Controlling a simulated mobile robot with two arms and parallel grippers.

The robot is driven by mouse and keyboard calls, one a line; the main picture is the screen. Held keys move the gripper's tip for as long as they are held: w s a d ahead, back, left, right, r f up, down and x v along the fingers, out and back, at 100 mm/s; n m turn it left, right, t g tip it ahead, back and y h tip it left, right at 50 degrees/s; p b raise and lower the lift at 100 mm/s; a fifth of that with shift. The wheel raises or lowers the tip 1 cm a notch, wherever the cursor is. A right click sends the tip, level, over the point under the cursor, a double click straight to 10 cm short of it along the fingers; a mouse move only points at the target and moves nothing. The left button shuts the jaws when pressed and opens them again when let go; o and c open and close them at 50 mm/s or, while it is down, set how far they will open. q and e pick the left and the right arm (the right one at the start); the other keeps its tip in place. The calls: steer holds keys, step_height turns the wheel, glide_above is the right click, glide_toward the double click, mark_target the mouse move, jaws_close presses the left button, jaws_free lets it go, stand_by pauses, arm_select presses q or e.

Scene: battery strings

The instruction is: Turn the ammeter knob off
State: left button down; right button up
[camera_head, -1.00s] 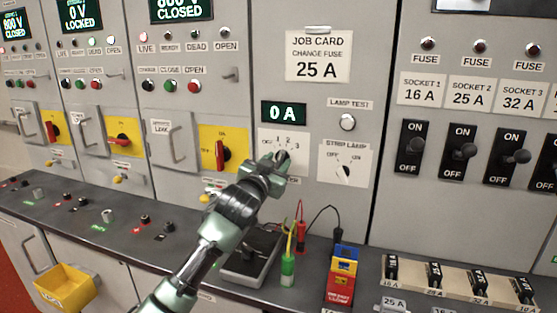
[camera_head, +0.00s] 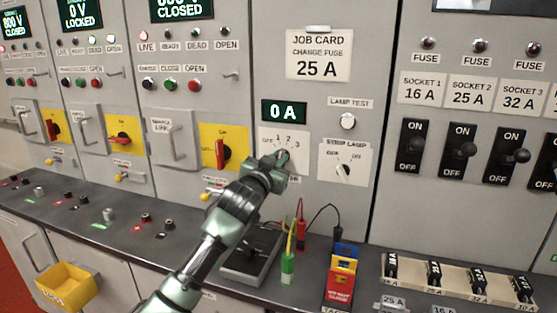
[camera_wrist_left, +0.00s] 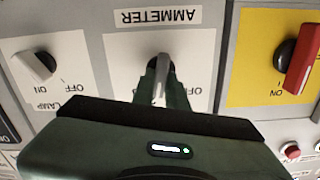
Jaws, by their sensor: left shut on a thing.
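In the head view the plate (camera_head: 266,141) shows OFF, 1, 2 and 3, and the knob is mostly hidden by my gripper. My left gripper (camera_head: 279,160) is at the plate, its dark fingers (camera_wrist_left: 163,82) closed on the knob. I cannot tell exactly which mark the knob points to. The display (camera_head: 284,111) above reads 0 A. My right gripper is not in view.
The strip lamp switch (camera_head: 345,169) is close on the right, with the lamp test button (camera_head: 348,121) above it. A red handle on a yellow plate (camera_head: 235,136) is on the left. Probes with leads (camera_head: 288,268) stand on the desk below.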

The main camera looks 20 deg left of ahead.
arm_select(q)
steer(key=n+p, duration=0.3)
steer(key=n, duration=0.2)
steer(key=shift+r+n, duration=0.15)
steer(key=shift+n, duration=0.15)
steer(key=n+p, duration=0.2)
steer(key=n, duration=0.2)
steer(key=shift+a+p, duration=0.2)
steer(key=shift+p, duration=0.2)
steer(key=shift+f+n+p, duration=0.2)
steer(key=shift+n+p, duration=0.4)
steer(key=shift+n, duration=0.3)
steer(key=c, duration=1.4)
jaws_free()
steer(key=shift+a, duration=0.1)
steer(key=shift+c, duration=0.2)
steer(key=s+b, duration=0.1)
steer(key=s, duration=0.7)
steer(key=shift+a, duration=0.15)
